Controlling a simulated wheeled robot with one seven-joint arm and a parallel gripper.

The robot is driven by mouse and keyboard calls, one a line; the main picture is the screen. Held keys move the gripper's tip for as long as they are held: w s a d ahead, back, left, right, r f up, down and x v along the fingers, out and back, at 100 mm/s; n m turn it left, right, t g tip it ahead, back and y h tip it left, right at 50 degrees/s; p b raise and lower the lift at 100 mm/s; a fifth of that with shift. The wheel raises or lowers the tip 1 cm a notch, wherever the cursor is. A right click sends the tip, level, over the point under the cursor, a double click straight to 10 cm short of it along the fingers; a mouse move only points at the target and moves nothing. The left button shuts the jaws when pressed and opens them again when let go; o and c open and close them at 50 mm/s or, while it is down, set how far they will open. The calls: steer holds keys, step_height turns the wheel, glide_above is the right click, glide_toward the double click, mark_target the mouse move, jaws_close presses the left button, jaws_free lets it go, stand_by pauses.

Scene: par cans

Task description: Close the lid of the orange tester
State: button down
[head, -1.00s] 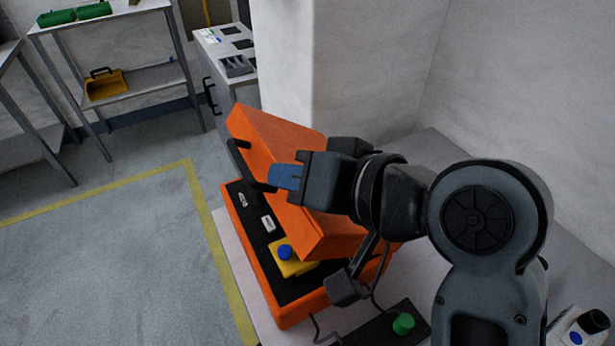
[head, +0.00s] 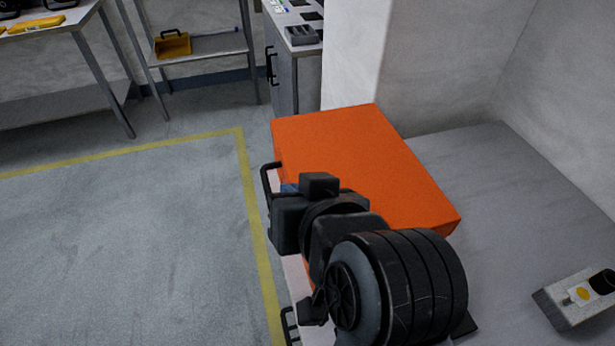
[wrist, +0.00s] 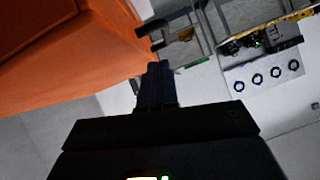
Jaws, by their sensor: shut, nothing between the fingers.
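The orange tester (head: 360,160) is in the middle of the head view, with the broad top of its lid facing up. The lid looks low, but my arm hides most of the base and the seam, so I cannot tell whether it is fully down. A black handle (head: 266,180) shows at its left edge. My gripper (head: 289,187) is shut and empty beside that edge, its blue fingertips mostly hidden behind my wrist. In the wrist view the shut fingers (wrist: 157,72) are just below the handle (wrist: 152,28) and the orange lid (wrist: 60,60); contact is unclear.
A grey surface (head: 480,170) extends right of the tester, with a small white and black device (head: 580,298) on it. A white wall column (head: 355,60) stands behind. A grey cabinet (head: 295,75) and shelves are farther back. The floor at left is open.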

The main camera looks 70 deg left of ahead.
steer(key=shift+s+f+b, duration=0.15)
steer(key=shift+s+f, duration=0.05)
steer(key=shift+f, duration=0.5)
steer(key=shift+s+f+b, duration=0.2)
steer(key=shift+f, duration=0.45)
steer(key=shift+s+f+b, duration=0.15)
steer(key=shift+s+f, duration=0.05)
steer(key=shift+f, duration=0.5)
steer(key=shift+s+f, duration=0.1)
steer(key=shift+f, duration=0.05)
